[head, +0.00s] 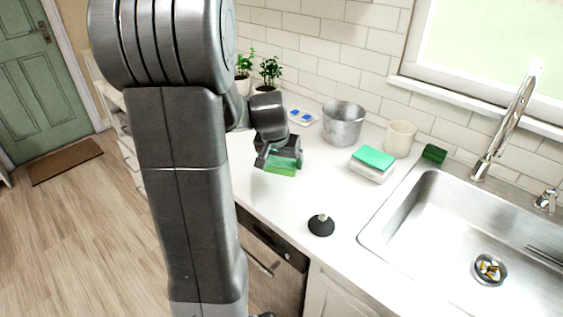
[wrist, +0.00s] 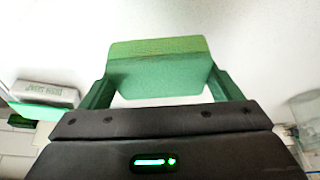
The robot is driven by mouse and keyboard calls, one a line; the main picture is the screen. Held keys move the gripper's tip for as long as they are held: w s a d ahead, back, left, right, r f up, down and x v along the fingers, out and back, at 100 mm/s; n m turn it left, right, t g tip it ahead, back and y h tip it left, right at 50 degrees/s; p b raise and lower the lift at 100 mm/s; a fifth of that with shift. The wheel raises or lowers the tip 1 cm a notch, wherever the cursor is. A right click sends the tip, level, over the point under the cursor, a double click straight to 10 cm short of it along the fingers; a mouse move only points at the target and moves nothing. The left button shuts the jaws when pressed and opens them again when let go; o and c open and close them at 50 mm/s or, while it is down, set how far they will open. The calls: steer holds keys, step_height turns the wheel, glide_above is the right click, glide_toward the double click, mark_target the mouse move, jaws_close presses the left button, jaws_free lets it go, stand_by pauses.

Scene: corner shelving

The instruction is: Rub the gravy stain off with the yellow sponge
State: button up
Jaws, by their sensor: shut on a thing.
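My gripper (head: 280,158) is shut on a sponge (head: 282,170) at the counter's left part. In the wrist view, the sponge (wrist: 158,75) sits between the two fingers of my gripper (wrist: 165,88). It looks green, with a yellowish-green band along its far edge. The sponge is low over the white counter (head: 335,180); I cannot tell whether it touches. No gravy stain shows in either view; my arm and gripper hide part of the counter.
A metal pot (head: 343,124), a cream cup (head: 400,138) and potted plants (head: 269,72) stand behind. A black plunger-like stopper (head: 321,226) is near the front edge. The sink (head: 440,230) is right.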

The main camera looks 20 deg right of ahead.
steer(key=shift+r+p, duration=0.85)
steer(key=shift+r, duration=0.75)
